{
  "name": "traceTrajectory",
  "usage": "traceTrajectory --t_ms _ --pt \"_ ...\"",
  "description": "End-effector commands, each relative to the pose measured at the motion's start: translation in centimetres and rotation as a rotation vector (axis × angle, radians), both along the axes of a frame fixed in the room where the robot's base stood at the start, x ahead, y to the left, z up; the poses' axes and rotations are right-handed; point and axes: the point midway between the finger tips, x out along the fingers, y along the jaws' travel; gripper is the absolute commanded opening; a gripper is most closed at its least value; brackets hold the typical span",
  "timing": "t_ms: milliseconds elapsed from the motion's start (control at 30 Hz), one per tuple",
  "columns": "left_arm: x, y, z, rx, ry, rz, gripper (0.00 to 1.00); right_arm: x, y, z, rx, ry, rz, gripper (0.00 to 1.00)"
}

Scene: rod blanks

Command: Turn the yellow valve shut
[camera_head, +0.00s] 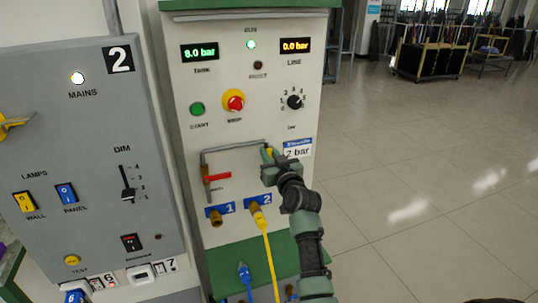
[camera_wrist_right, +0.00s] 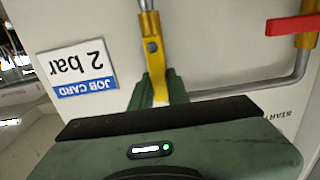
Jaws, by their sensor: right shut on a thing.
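The yellow valve handle (camera_wrist_right: 157,62) shows in the right wrist view, on a brass fitting in a grey pipe. The handle lies roughly along the pipe there. In the head view only a bit of its yellow (camera_head: 268,152) shows beside my gripper. My right gripper (camera_head: 267,163) is shut on the handle, at the upper right of the pipework. Its green fingers (camera_wrist_right: 158,90) also show in the wrist view, on either side of the handle's end. The fingers hide part of the handle. My left gripper is not in view.
A red valve handle (camera_head: 217,177) sits left, across its pipe. The job card (camera_head: 297,148) reads 2 bar. Below, a yellow hose (camera_head: 268,250) hangs from outlet 2; a blue hose (camera_head: 246,278) is lower. A grey switch panel (camera_head: 90,150) stands left.

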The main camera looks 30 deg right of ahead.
Motion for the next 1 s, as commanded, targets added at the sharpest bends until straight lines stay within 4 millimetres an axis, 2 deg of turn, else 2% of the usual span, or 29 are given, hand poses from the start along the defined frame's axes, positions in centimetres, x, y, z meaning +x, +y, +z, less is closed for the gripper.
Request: traceTrajectory --t_ms 367,1000 --pt "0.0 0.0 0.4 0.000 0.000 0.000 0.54 -0.2 -0.8 -0.1 0.164 -0.037 0.000 0.00" --pt "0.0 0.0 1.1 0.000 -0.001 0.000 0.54 -0.7 -3.1 -1.4 0.747 -0.178 0.000 0.00"
